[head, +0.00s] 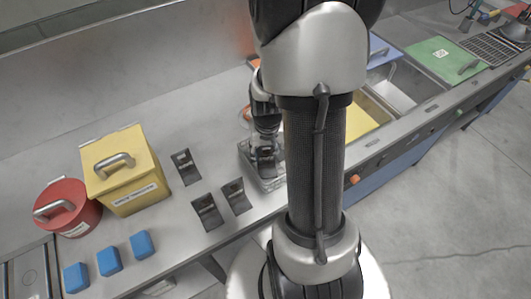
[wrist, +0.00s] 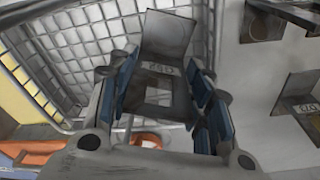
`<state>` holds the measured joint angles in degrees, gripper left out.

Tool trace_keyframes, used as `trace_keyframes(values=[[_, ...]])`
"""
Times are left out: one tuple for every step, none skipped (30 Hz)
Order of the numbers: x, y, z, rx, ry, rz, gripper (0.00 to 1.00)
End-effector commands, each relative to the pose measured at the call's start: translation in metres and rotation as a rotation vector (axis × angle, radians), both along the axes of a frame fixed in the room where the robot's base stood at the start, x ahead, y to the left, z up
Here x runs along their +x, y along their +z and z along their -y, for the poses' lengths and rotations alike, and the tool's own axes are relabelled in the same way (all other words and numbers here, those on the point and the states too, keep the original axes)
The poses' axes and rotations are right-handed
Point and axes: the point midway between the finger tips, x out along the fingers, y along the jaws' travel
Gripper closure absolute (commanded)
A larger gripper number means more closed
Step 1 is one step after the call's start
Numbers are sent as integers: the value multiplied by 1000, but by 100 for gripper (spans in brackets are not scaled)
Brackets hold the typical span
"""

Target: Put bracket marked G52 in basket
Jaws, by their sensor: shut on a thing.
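My gripper (head: 265,143) is shut on a dark grey bent bracket (wrist: 166,36). In the wrist view, the blue-lined fingers of my gripper (wrist: 163,84) close on both sides of it. The bracket carries a small white label, which is turned in the view and hard to read for certain. The wire basket (head: 270,186) stands on the counter, partly behind my arm in the head view. Its mesh (wrist: 75,40) lies behind the held bracket in the wrist view. The bracket is over or within the basket; I cannot tell how far down it is.
Several other brackets stay on the counter (head: 150,270), including one at the back (head: 186,166) and two nearer the edge (head: 207,212) (head: 236,196). A yellow box (head: 125,170), a red pot (head: 70,210) and blue blocks (head: 109,261) stand left. Sinks lie right.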

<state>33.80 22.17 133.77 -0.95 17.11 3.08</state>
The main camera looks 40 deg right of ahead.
Motion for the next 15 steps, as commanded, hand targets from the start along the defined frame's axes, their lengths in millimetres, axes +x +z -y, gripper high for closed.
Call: trace_keyframes(values=[[0,0,0,-1,0,1,100],[0,-1,0,-1,0,1,100],[0,-2,0,-1,0,1,100],[0,-3,0,-1,0,1,100],[0,-4,0,-1,0,1,100],[0,-3,0,0,0,0,52],[0,-3,0,0,0,0,50],[0,-3,0,0,0,0,48],[0,-3,0,0,0,0,46],[0,-3,0,0,0,0,46],[0,-3,0,0,0,0,46],[0,-3,0,0,0,0,46],[0,-3,0,0,0,0,46],[0,-3,0,0,0,0,46],[0,-3,0,0,0,0,46]])
